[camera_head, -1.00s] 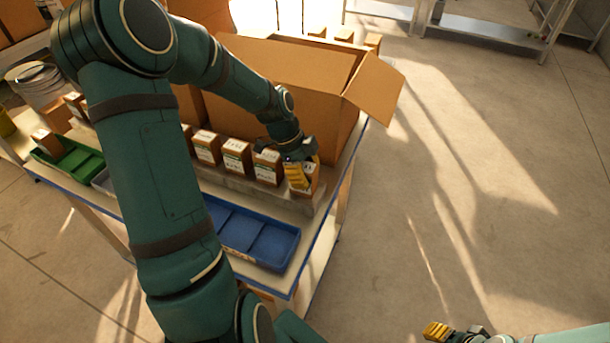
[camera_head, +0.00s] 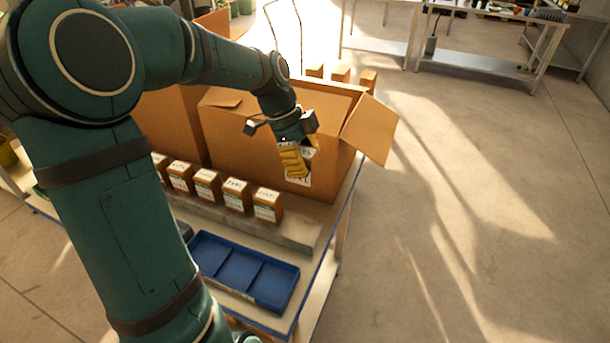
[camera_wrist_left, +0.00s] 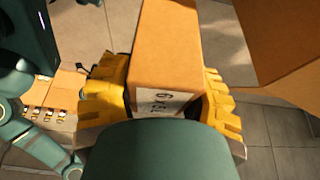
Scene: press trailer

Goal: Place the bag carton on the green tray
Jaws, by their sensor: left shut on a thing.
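My left gripper (camera_head: 295,160) is shut on a brown carton with a white label (camera_wrist_left: 165,55), held upright above the right end of the carton row, in front of the large open box. In the left wrist view the carton sits between the yellow fingers (camera_wrist_left: 165,105); its label is partly hidden, and I cannot read it surely. Only a small corner of the green tray (camera_head: 40,191) shows at the far left of the table; my left arm hides the rest. My right gripper is not in the head view.
Several labelled cartons (camera_head: 236,195) stand in a row on a low ledge (camera_head: 300,235). An empty blue divided tray (camera_head: 292,290) lies at the table's front right. The large open box (camera_head: 245,145) stands behind the row. Floor to the right is clear.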

